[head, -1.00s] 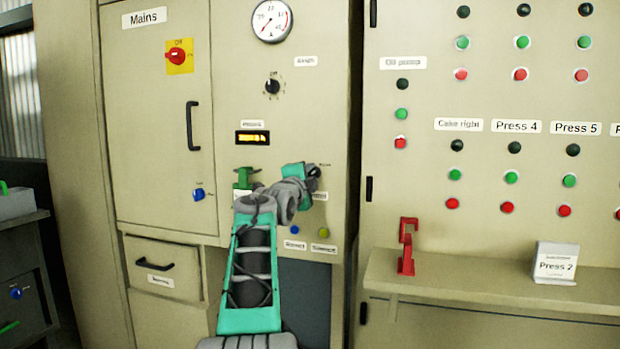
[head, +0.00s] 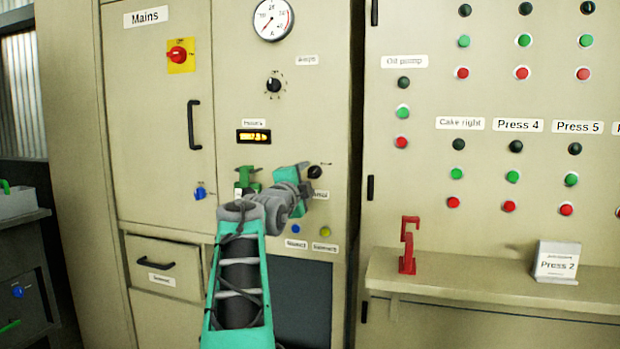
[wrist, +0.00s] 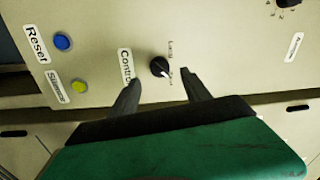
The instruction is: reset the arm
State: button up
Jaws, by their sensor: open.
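My arm (head: 238,285) reaches up from the bottom of the head view to the control panel, bent at a grey wrist joint. My gripper (wrist: 160,76) is open and empty in the wrist view, with its two dark fingers apart. A black selector knob (wrist: 159,67) labelled Control shows between the fingertips, apparently a little beyond them. In the head view the knob (head: 315,172) stands clear just right of the teal gripper body. The fingers are hard to make out there.
Close by are a blue button (head: 296,229), a yellow button (head: 325,232) and a green padlock-like piece (head: 247,178). A shelf (head: 480,287) juts out at right, holding a red hook (head: 408,245) and a Press 2 sign (head: 557,262). The space before the panel looks free.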

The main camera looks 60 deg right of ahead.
jog(key=shift+s+a+f, duration=0.15)
jog(key=shift+s+a, duration=0.05)
jog(key=shift+a, duration=0.9)
